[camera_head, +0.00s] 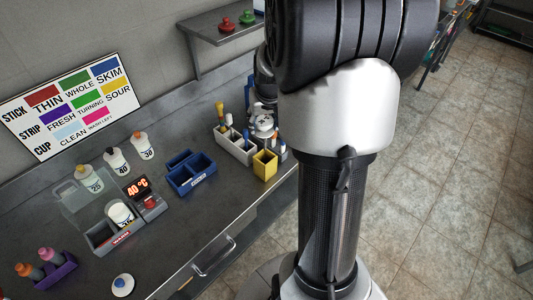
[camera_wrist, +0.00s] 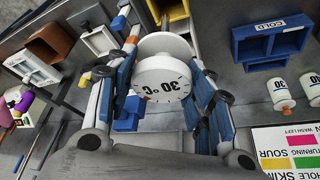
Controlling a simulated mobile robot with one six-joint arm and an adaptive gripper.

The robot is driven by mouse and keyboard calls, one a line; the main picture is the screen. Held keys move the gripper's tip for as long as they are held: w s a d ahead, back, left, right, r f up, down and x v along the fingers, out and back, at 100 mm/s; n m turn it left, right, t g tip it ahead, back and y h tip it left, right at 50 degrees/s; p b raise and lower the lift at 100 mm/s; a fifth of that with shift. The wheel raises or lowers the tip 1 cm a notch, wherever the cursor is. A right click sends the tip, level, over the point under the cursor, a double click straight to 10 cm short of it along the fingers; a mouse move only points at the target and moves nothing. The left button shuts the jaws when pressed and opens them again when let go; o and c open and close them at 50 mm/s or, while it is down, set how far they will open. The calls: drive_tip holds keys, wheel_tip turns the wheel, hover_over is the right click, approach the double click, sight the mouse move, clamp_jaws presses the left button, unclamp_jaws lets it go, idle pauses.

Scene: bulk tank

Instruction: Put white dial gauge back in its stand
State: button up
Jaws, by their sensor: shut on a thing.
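The white dial gauge (camera_wrist: 162,82), round and marked 30 °C, sits between the fingers of my gripper (camera_wrist: 160,95) in the wrist view. The gripper is shut on it, with blue-sided fingers on both sides. In the head view the gauge (camera_head: 263,122) shows small above the back counter, partly hidden by my arm. A blue block (camera_wrist: 130,113) shows behind and below the gauge in the wrist view. I cannot tell whether it is the gauge's stand, or whether the gauge touches anything.
A white divided rack (camera_head: 234,148) with several upright tools and a yellow bin (camera_head: 265,164) stand close by. A blue COLD box (camera_head: 190,174) and a heater reading 40 °C (camera_head: 138,189) are to the left. Bare counter lies between these containers.

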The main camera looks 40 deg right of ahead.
sight(265, 145)
wheel_tip(265, 145, down, 8)
drive_tip(key=shift+f+b, duration=0.1)
drive_tip(key=shift+b, duration=0.85)
wheel_tip(265, 145, down, 3)
drive_tip(key=shift+d+f+b, duration=0.1)
drive_tip(key=shift+f+b, duration=0.1)
drive_tip(key=shift+b, duration=0.45)
drive_tip(key=shift+c, duration=0.7)
drive_tip(key=shift+s, duration=0.1)
drive_tip(key=shift+c, duration=0.7)
drive_tip(key=o, duration=1.6)
drive_tip(key=shift+r, duration=0.15)
